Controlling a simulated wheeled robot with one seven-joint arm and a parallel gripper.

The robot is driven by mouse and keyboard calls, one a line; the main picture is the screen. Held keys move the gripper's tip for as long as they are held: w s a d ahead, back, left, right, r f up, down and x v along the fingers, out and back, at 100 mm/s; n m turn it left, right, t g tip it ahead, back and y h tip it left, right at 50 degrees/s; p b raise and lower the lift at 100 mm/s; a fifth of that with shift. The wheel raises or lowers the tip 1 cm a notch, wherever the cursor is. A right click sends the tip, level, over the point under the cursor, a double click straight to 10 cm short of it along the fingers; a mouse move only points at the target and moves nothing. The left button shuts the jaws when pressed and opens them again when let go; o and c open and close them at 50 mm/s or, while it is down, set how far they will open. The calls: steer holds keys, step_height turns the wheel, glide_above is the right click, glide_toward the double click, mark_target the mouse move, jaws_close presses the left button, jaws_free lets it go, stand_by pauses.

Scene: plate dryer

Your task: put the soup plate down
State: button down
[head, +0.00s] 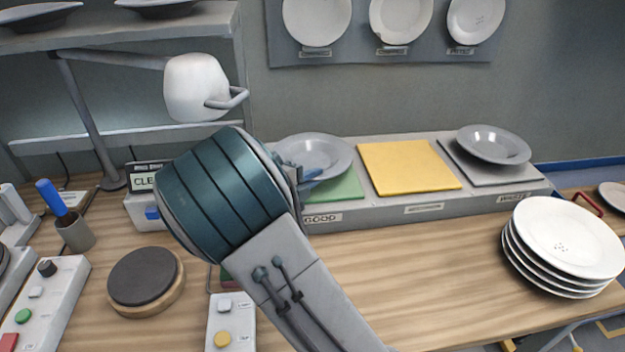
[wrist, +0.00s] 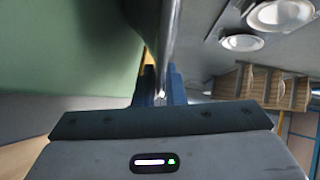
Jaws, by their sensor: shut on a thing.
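A grey soup plate (head: 318,150) is over the green mat (head: 346,188) at the left end of the long raised shelf, above the label GOOD. My gripper (head: 312,176) comes in from the left, its blue fingers at the plate's near rim, shut on it. The arm hides part of the gripper. In the wrist view my gripper (wrist: 161,95) pinches the plate's rim (wrist: 168,45), seen edge-on, with the green mat (wrist: 65,50) beside it. I cannot tell whether the plate touches the mat.
A yellow mat (head: 408,168) lies bare in the middle of the shelf. Another grey bowl-shaped plate (head: 494,145) sits on the grey mat at right, labelled WASTE. A stack of white plates (head: 565,240) stands at front right. A lamp (head: 197,88) hangs at upper left.

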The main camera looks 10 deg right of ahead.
steer(key=shift+f, duration=0.25)
steer(key=shift+r, duration=0.1)
steer(key=c, duration=1.9)
jaws_free()
steer(key=shift+f, duration=0.25)
steer(key=o, duration=0.4)
steer(key=shift+r, duration=0.15)
